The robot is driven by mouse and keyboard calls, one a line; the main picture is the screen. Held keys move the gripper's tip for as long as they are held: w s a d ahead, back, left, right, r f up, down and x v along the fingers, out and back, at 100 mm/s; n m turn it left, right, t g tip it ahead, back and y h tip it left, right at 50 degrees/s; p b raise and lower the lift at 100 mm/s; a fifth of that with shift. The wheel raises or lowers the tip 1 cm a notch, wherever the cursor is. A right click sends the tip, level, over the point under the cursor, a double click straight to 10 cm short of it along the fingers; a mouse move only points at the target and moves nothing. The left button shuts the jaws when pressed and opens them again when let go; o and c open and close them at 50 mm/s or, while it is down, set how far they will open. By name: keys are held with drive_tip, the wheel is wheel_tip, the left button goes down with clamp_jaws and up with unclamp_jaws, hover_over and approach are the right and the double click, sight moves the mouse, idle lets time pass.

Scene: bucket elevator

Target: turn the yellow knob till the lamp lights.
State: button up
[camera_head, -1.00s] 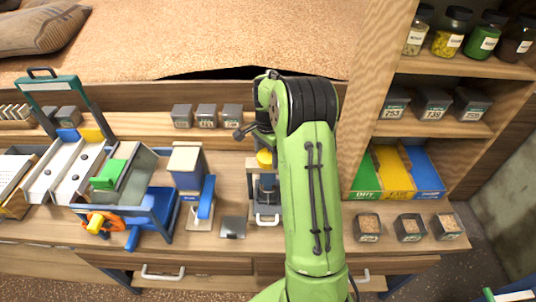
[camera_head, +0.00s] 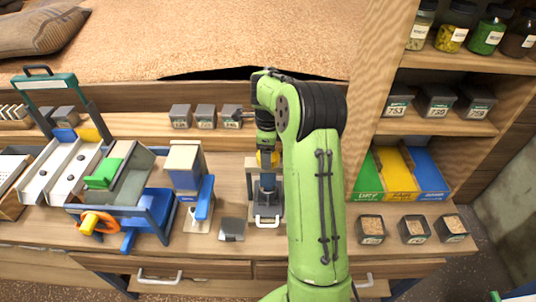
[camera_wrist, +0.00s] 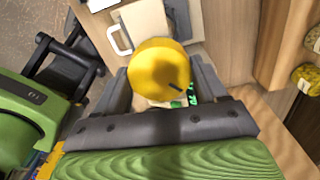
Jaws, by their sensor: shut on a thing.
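The yellow knob (camera_head: 268,159) sits on top of a small grey device (camera_head: 267,196) with a white handle at its front, on the bench. In the wrist view the knob (camera_wrist: 160,68) is round, with a dark mark near its lower right rim. My gripper (camera_wrist: 163,84) is shut on the knob, one dark finger on each side. In the head view my gripper (camera_head: 266,145) points down onto it, and my green arm covers the area to its right. Green lit digits (camera_wrist: 191,94) show just behind the knob in the wrist view. I cannot make out a lamp.
A blue-and-white device (camera_head: 186,168) and a grey plate (camera_head: 232,229) stand to the left. Farther left is a sorter with an orange wheel (camera_head: 98,223). Small grey boxes (camera_head: 205,117) line the back ledge. Grain cups (camera_head: 414,229) and a shelf with jars are to the right.

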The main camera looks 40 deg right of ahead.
drive_tip(key=shift+m, duration=0.5)
drive_tip(key=o, duration=1)
drive_tip(key=shift+o, duration=0.2)
wheel_tip(320, 180, up, 16)
drive_tip(key=p, duration=0.3)
